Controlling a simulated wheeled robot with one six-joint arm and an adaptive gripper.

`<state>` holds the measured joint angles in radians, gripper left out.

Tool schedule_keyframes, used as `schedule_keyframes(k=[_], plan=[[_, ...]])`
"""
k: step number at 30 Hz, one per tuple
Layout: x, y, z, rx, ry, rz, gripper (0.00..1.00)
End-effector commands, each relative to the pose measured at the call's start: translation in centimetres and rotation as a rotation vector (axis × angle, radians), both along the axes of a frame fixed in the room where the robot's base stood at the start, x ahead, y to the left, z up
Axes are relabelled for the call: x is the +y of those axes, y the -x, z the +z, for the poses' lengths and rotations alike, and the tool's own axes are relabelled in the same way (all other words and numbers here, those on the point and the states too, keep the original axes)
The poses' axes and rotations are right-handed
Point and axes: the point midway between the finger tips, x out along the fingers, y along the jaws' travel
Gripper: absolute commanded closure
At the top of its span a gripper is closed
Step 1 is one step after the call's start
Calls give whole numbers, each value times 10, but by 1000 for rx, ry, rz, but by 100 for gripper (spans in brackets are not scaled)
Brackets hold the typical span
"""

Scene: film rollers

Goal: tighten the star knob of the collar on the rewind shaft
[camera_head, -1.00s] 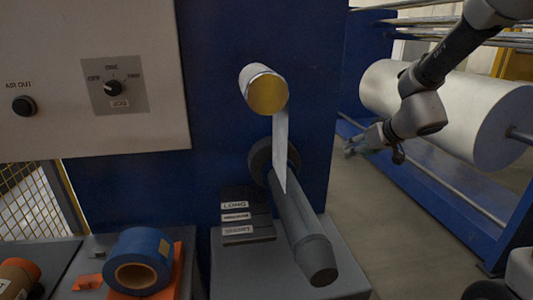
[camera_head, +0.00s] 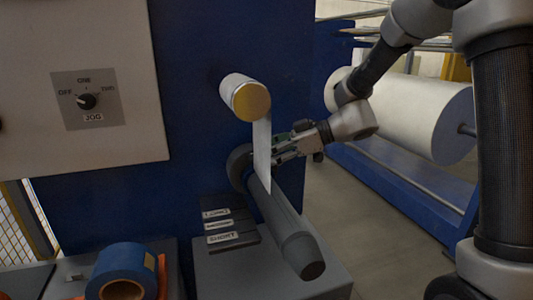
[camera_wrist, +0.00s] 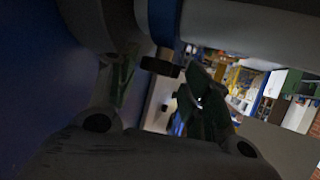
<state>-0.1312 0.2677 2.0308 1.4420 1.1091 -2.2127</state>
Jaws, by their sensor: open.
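The rewind shaft (camera_head: 278,220) is a grey cylinder sticking out from the blue machine wall toward the camera, with a dark round flange (camera_head: 238,163) at its wall end. In the wrist view a blue collar (camera_wrist: 164,20) sits around a pale cylinder. A short stem below it carries the dark star knob (camera_wrist: 160,67). My gripper (camera_head: 280,150) is open at the right of the shaft's wall end, close to the hanging web. In the wrist view my gripper (camera_wrist: 155,88) has a finger on either side of the knob's line, apparently not touching it. The head view does not show the knob.
A pale web (camera_head: 262,155) hangs from the upper roller (camera_head: 245,97) past the shaft. Labelled grey blocks (camera_head: 230,230) lie left of the shaft. A blue tape roll (camera_head: 122,272) is at lower left. A large white roll (camera_head: 410,110) stands behind my arm.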

Motion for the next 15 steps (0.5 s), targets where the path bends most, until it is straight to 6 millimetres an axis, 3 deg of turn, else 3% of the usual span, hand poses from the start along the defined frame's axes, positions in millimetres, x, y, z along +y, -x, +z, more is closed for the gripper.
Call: schedule_keyframes(k=[10,15], plan=[[6,-1,-3,0,1,-2,51],[6,-1,-3,1,1,-1,80]])
